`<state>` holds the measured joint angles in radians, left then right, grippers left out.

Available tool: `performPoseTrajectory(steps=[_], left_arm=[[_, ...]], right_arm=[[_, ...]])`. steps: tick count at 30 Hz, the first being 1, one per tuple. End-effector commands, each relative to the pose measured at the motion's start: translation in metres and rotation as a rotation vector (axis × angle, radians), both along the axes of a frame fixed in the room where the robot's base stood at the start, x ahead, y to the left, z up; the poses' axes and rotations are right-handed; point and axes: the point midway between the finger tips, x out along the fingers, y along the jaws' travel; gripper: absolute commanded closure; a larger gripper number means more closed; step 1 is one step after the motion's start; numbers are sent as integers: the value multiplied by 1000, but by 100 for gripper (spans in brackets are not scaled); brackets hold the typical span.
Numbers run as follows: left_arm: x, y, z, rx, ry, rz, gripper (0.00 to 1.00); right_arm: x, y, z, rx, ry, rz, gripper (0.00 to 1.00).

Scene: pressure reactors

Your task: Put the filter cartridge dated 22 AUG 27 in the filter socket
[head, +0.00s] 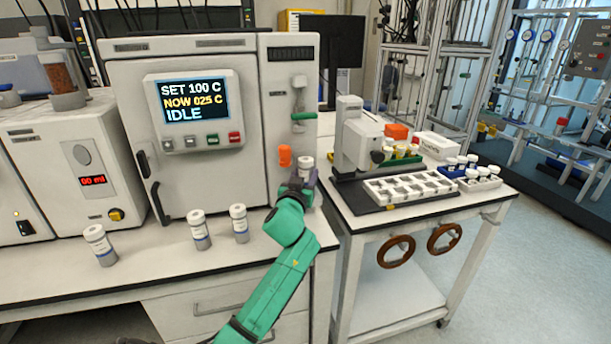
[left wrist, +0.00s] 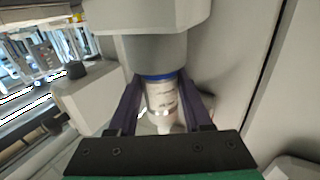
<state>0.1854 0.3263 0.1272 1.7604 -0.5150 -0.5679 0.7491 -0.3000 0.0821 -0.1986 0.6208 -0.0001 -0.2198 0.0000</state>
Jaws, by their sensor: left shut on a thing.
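My left gripper (head: 303,176) is at the lower right front of the white reactor cabinet, shut on a filter cartridge (head: 306,162) with a white label and blue band. In the left wrist view, the cartridge (left wrist: 162,100) is between the two dark fingers (left wrist: 160,112). Its blue band meets the rim of a wider grey collar, apparently the filter socket (left wrist: 155,52); the cartridge's grey end is out of sight, apparently inside it. The label's date is too small to read. Three similar cartridges stand on the bench: left (head: 100,245), middle (head: 200,229) and right (head: 239,223).
The reactor cabinet (head: 240,90) shows IDLE on its screen. An orange knob (head: 285,156) sits just left of my gripper. A side table to the right holds a white rack (head: 410,188), an instrument (head: 355,140) and small vials.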

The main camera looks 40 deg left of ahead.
Motion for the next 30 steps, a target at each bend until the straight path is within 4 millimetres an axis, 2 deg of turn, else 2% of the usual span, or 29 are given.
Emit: performPoseTrajectory(steps=[2,3,14,17,23,30], left_arm=[[0,0,-3,0,-3,0,100],[0,0,-2,0,0,0,38],[0,0,3,1,0,0,38],[-7,-5,1,-1,0,-2,38],[-41,-22,-1,-3,1,-2,38],[-93,-48,-1,-2,0,-1,38]], right_arm=[[0,0,-4,0,0,0,34],[0,0,-2,1,0,0,34],[0,3,2,4,1,0,34],[0,3,0,4,1,0,34],[0,4,-5,5,1,0,34],[0,3,-12,5,1,1,34]])
